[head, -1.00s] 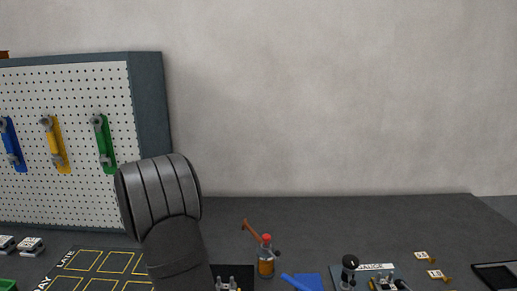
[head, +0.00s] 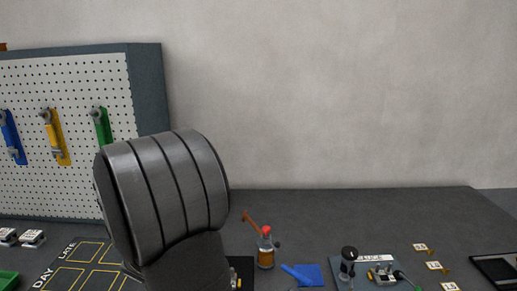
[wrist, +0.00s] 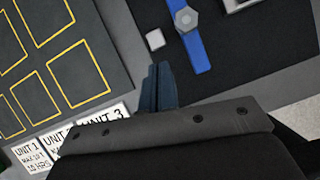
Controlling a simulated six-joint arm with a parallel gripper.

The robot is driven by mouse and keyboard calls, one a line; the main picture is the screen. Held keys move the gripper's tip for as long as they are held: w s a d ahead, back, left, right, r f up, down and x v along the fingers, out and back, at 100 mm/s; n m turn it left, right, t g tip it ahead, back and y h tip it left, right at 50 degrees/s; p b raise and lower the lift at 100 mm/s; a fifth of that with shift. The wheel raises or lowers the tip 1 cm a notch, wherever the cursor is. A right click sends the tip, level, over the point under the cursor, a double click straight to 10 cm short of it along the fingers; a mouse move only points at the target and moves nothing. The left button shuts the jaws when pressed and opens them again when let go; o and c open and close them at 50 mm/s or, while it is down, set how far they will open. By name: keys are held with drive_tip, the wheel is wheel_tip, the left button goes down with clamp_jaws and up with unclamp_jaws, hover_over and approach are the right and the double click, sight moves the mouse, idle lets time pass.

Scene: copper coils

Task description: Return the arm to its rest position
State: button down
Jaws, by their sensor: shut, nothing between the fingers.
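My gripper (wrist: 158,88) shows in the wrist view, its two dark fingers closed together with nothing between them. It is above the bench, between a dark board with yellow outlined squares (wrist: 95,27) on the left and a black mat (wrist: 230,75) on the right. In the head view a thick ribbed grey link of my own arm stands at the left centre. It hides part of the bench and pegboard, and my gripper is not visible there.
A pegboard (head: 85,185) with blue, yellow and green wrenches stands at the back left. A red-capped bottle (head: 266,250), a blue pad (head: 310,275) and a gauge station (head: 375,258) are at the front. The back right of the bench (head: 390,212) is clear.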

drive_tip(key=shift+s+a+f, duration=0.1)
drive_tip(key=shift+s, duration=0.4)
